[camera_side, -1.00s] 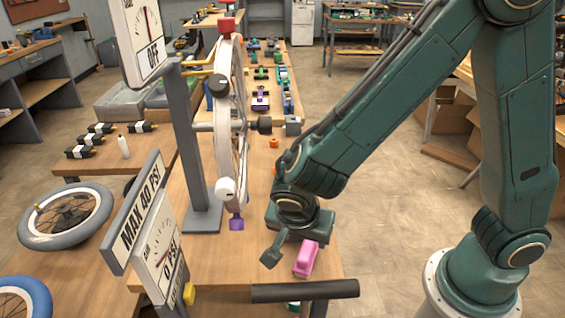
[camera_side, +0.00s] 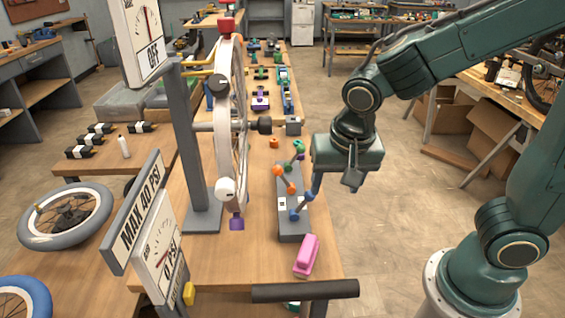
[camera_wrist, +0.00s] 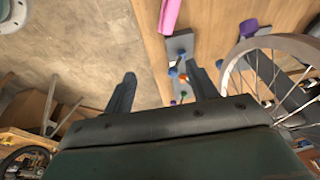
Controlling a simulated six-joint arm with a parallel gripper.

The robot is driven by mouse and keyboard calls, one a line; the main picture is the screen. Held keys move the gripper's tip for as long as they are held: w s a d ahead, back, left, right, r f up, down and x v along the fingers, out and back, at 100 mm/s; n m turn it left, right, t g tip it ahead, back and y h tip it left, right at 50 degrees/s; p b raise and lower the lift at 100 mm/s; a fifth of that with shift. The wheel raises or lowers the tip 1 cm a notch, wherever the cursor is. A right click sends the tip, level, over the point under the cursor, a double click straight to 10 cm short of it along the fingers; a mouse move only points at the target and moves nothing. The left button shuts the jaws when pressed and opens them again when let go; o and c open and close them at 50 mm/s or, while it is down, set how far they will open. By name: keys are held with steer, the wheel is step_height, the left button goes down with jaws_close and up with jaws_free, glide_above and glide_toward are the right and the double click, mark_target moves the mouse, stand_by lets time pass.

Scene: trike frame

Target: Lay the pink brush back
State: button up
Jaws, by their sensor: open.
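The pink brush (camera_side: 306,256) lies on the wooden table near its front right edge, just in front of a grey base plate. Part of it also shows at the top of the wrist view (camera_wrist: 169,14), cut off by the picture edge. My gripper (camera_side: 350,182) is raised above and behind the brush, off the table's right edge in the side view. In the wrist view its two fingers (camera_wrist: 160,84) stand wide apart with nothing between them. The gripper is open, empty and clear of the brush.
A grey plate (camera_side: 292,229) carries blue, orange and green knobs behind the brush. A spoked wheel (camera_side: 226,120) stands upright left of it, by a grey post (camera_side: 183,130). A dark bar (camera_side: 305,290) crosses the table's front. Gauge signs (camera_side: 158,265) stand at the left.

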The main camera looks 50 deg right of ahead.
steer(key=s+d+r+n+t+y, duration=0.1)
steer(key=s+d+r+n+t, duration=0.2)
steer(key=s+d+r+n, duration=0.3)
steer(key=shift+s+d+r+n+y, duration=0.3)
steer(key=shift+s+r+n, duration=1.15)
steer(key=shift+s, duration=0.55)
steer(key=shift+r, duration=0.1)
